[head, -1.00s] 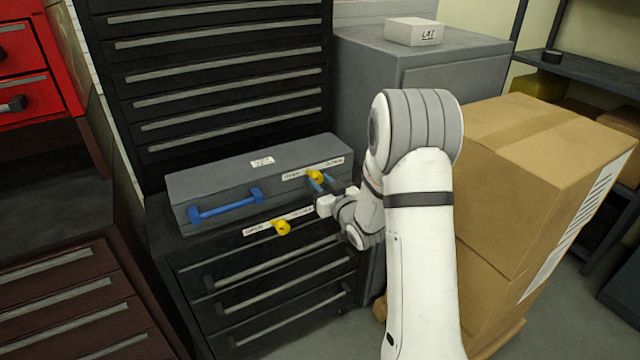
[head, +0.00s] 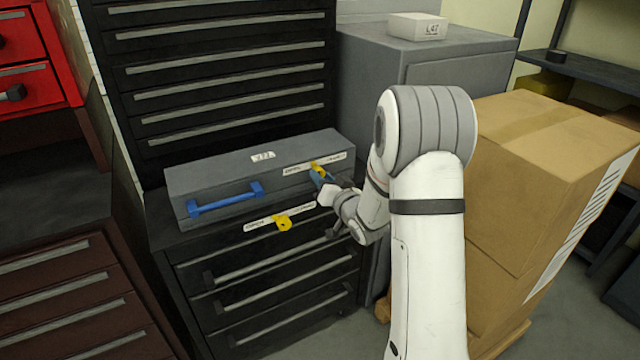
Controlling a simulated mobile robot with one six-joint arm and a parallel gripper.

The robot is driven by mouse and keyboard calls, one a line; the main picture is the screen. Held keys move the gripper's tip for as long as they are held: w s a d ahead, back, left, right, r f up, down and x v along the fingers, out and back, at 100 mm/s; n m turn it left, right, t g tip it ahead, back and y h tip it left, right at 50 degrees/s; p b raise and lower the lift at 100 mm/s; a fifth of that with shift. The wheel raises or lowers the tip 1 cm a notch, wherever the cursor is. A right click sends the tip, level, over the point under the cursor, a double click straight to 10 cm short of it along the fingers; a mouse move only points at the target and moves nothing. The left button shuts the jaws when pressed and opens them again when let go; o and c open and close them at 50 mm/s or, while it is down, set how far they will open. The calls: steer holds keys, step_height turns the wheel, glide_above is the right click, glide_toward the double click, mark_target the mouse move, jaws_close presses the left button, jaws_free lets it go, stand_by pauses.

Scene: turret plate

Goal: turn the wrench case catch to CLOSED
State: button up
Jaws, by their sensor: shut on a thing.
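The grey wrench case (head: 222,182) lies on top of a dark drawer cabinet, with a blue handle (head: 225,202) on its front. A yellow catch (head: 316,168) sits on the right part of the case front, over a white label strip (head: 338,160) whose words are too small to read. My gripper (head: 321,177) is shut on this yellow catch, reaching in from the right. The fingers and wrist hide part of the catch. A second yellow catch (head: 282,223) sits lower, on the cabinet's top front edge, with its own white label strip (head: 258,224).
Stacked cardboard boxes (head: 540,180) stand to the right, close to my arm. A grey cabinet (head: 370,90) with a small white box (head: 417,27) is behind. A tall black drawer cabinet (head: 220,70) stands behind the case.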

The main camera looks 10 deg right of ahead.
steer(key=m, duration=0.3)
steer(key=m+b, duration=0.1)
steer(key=m, duration=0.2)
steer(key=shift+d+m, duration=0.2)
steer(key=shift+m, duration=0.1)
steer(key=m, duration=0.6)
steer(key=shift+p, duration=0.3)
steer(key=shift+m, duration=0.3)
steer(key=o, duration=1)
steer(key=shift+a, duration=0.1)
steer(key=v, duration=0.8)
steer(key=shift+w, duration=0.1)
